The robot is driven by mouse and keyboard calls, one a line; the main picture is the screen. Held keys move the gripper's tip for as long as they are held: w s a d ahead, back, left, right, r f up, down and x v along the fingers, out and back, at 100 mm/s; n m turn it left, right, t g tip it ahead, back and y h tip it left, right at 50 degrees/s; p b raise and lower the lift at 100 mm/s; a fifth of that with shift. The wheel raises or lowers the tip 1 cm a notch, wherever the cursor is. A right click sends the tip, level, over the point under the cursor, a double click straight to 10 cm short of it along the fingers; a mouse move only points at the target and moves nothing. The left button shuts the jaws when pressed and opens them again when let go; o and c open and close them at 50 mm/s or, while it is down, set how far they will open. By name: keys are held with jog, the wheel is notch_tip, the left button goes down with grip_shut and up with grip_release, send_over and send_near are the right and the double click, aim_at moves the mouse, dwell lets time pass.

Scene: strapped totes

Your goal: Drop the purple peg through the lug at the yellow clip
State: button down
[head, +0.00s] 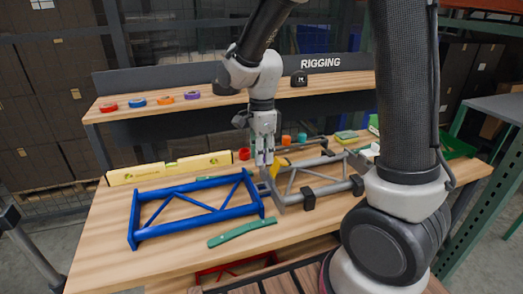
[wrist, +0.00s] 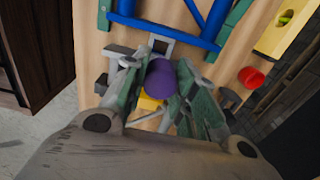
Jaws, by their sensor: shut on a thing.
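In the wrist view my gripper (wrist: 158,92) is shut on the purple peg (wrist: 159,78), with one finger on each side of it. The yellow clip (wrist: 149,104) shows just below the peg there, partly hidden by it. In the head view my gripper (head: 265,162) points down over the workbench, close above the yellow clip (head: 281,164) where the blue frame meets the grey frame. The peg cannot be made out in the head view. The lug is not clear, and I cannot tell whether the peg is in it.
The blue frame (head: 137,222) lies left of my gripper and the grey frame (head: 328,188) right. A yellow level (head: 170,168) lies behind. A green bar (head: 242,233) lies in front. Coloured rings sit on the rear shelf (head: 240,98).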

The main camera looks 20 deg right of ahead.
jog(key=shift+f, duration=4.65)
jog(key=c, duration=1.1)
grip_release()
jog(key=shift+o, duration=0.2)
